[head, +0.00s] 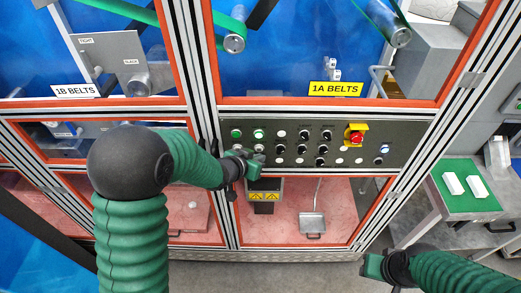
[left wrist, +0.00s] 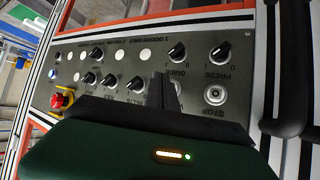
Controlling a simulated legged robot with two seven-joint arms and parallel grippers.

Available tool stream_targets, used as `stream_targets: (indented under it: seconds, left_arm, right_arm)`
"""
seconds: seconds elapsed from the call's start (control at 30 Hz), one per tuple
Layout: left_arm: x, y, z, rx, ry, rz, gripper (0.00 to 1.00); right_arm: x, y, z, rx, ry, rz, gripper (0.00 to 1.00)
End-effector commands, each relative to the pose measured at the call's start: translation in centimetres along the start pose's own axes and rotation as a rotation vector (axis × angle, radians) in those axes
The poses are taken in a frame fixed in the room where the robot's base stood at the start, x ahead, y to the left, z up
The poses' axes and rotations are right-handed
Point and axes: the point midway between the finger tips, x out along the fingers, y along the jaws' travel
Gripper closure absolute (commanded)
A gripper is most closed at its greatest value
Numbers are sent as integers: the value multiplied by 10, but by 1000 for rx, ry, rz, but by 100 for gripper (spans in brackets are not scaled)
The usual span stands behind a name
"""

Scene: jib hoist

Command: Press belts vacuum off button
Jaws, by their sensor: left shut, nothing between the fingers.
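The control panel (head: 310,160) on the machine front carries green and white buttons and several black knobs. My left gripper (head: 256,160) is in front of the panel's left part, below the two green buttons (head: 247,133). In the left wrist view its closed fingers (left wrist: 167,92) reach over the panel, by the black knobs, and hold nothing. I cannot tell whether they touch it. A round button (left wrist: 214,95) by the words PRESS and STOP shows there. I cannot make out which button is belts vacuum off. My right gripper (head: 372,267) is low at the right, away from the panel.
A red emergency stop (head: 355,135) on a yellow plate sits right on the panel. Orange-framed windows surround it, with a 1A BELTS sign (head: 336,89) above. A green-topped table (head: 464,190) stands at the right.

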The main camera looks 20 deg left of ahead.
Motion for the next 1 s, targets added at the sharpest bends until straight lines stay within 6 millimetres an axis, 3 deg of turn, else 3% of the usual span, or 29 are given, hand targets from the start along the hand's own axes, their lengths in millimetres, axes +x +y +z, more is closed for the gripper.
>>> stream_targets:
  seconds: [1.0]
  left_arm:
    - [5,-2,-6,0,0,0,100]
  right_arm:
    - [-4,0,-1,0,0,0,64]
